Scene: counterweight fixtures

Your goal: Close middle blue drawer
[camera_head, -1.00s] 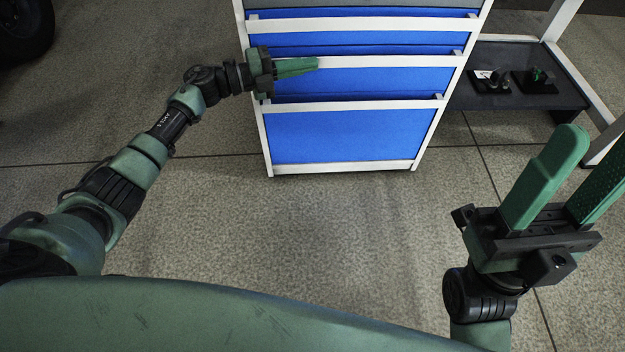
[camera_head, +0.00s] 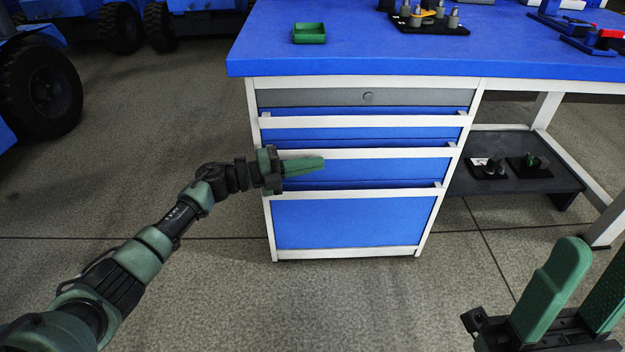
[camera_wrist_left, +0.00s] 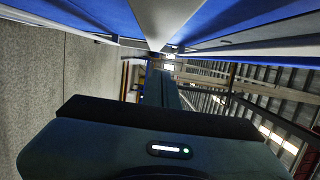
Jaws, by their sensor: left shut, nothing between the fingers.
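The middle blue drawer (camera_head: 390,169) is in the cabinet under the workbench, with a white handle rail (camera_head: 390,153) along its top edge. A dark blue strip shows above the rail; I cannot tell how far the drawer stands out. My left gripper (camera_head: 322,163) is shut and empty, its fingers pointing right across the left part of this drawer's front, by the rail. I cannot tell whether it touches. In the left wrist view, the shut fingers (camera_wrist_left: 160,88) lie close to the white and blue drawer fronts. My right gripper (camera_head: 592,255) is open and empty at the lower right.
A blue drawer (camera_head: 370,134) lies above and a larger one (camera_head: 350,222) below, both with white rails. A grey drawer (camera_head: 320,98) with a lock is at the top. The blue benchtop (camera_head: 380,55) overhangs the cabinet. A dark low shelf (camera_head: 515,180) stands right. The floor in front is clear.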

